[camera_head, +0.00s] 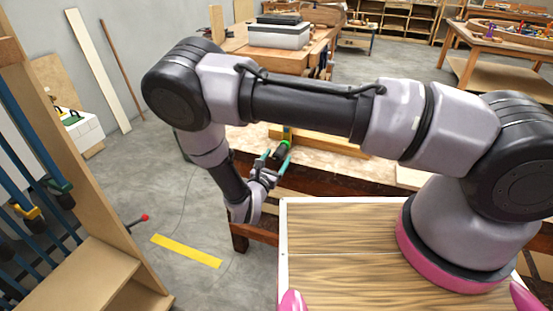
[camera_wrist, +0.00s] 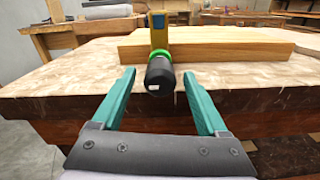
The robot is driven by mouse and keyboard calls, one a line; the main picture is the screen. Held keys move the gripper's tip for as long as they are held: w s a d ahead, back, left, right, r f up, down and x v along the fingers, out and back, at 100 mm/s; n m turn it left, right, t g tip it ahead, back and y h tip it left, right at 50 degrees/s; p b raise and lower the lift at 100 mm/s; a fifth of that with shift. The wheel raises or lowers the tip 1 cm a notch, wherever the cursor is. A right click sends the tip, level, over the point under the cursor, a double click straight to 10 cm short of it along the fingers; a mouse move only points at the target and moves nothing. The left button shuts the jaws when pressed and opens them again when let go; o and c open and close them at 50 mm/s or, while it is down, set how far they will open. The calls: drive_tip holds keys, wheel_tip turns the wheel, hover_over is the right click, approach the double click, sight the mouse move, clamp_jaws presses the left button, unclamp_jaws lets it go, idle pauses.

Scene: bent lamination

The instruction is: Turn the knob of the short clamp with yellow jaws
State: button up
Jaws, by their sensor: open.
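The clamp (camera_wrist: 158,36) shows a yellow jaw with blue at its top. It stands at the front of a wooden board on the workbench. Its black knob (camera_wrist: 159,77) with a bright green ring points toward my wrist camera. In the head view the knob (camera_head: 281,152) is small and partly behind my fingers. My gripper (camera_wrist: 157,73) is open, with one teal finger left of the knob and one right. The knob appears between the fingertips, with a gap on both sides. In the head view my gripper (camera_head: 276,156) reaches the bench's near edge. The clamp's far side is hidden.
The light wooden board (camera_wrist: 220,42) lies along the workbench (camera_wrist: 62,76). A rack of blue-barred clamps (camera_head: 28,212) stands at the left. A red-tipped rod (camera_head: 144,218) sticks out from the rack. Grey floor with a yellow strip (camera_head: 186,250) is open between rack and bench.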

clamp_jaws()
drive_tip(key=shift+m, duration=0.8)
unclamp_jaws()
drive_tip(key=shift+s+a, duration=0.1)
drive_tip(key=shift+s, duration=0.05)
drive_tip(key=v, duration=1)
drive_tip(key=shift+s, duration=0.3)
